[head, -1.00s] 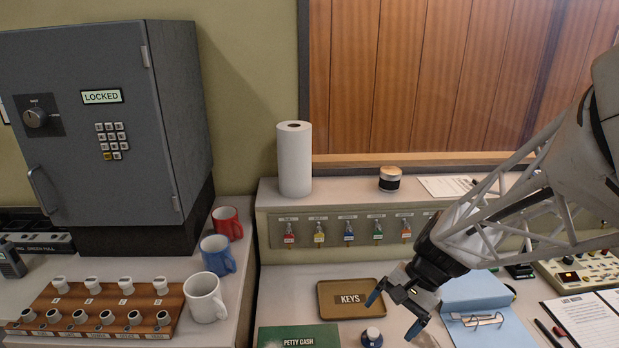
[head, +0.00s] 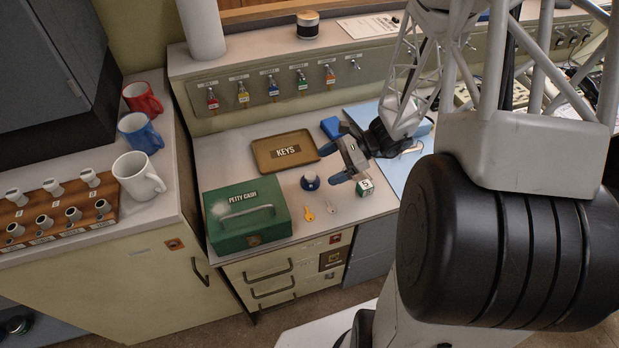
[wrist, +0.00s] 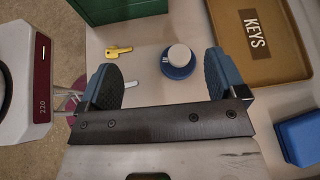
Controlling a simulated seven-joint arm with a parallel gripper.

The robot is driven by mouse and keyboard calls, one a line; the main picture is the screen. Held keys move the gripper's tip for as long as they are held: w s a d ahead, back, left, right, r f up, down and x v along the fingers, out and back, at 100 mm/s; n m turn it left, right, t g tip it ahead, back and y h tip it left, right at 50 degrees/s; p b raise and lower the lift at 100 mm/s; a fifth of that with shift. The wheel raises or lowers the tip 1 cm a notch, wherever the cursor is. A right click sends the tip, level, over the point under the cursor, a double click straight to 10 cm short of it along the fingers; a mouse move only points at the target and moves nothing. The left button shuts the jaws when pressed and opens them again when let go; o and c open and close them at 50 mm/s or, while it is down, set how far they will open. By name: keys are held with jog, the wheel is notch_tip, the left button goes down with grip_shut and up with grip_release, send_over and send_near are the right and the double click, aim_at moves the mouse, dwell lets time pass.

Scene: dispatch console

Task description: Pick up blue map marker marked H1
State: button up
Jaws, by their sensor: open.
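The blue map marker (head: 310,181) stands on the desk, with a round blue base and a white top. It also shows in the wrist view (wrist: 178,62), just beyond and between my fingertips. I cannot read H1 on it. My gripper (head: 335,164) is open and empty, close to the marker on its right, with its blue-padded fingers pointing left. In the wrist view, my gripper (wrist: 160,76) has one finger on each side of the marker's line, the marker nearer the right finger. No contact with it shows.
A green petty cash box (head: 247,212) is left of the marker and a brown KEYS tray (head: 285,152) behind it. A yellow key (head: 307,214) and a silver key (head: 331,206) lie in front.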

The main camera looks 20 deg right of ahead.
aim_at(310, 175)
jog(key=shift+w+d+f+m+t+y, duration=0.2)
jog(key=shift+d+f+m+t, duration=0.2)
jog(key=shift+f, duration=0.35)
jog(key=shift+w+d+f+m+t+y, duration=0.15)
jog(key=shift+d+f+m+t, duration=0.15)
jog(key=shift+f+m, duration=0.35)
jog(key=shift+w+d+f+m+t+y, duration=0.1)
jog(key=shift+w+d+f+m+t, duration=0.2)
jog(key=shift+f, duration=0.55)
jog(key=shift+s, duration=0.1)
jog(key=shift+x, duration=1.25)
jog(key=shift+x, duration=2.6)
jog(key=shift+c, duration=0.4)
jog(key=c, duration=0.9)
jog(key=shift+c, duration=0.2)
jog(key=shift+r, duration=0.2)
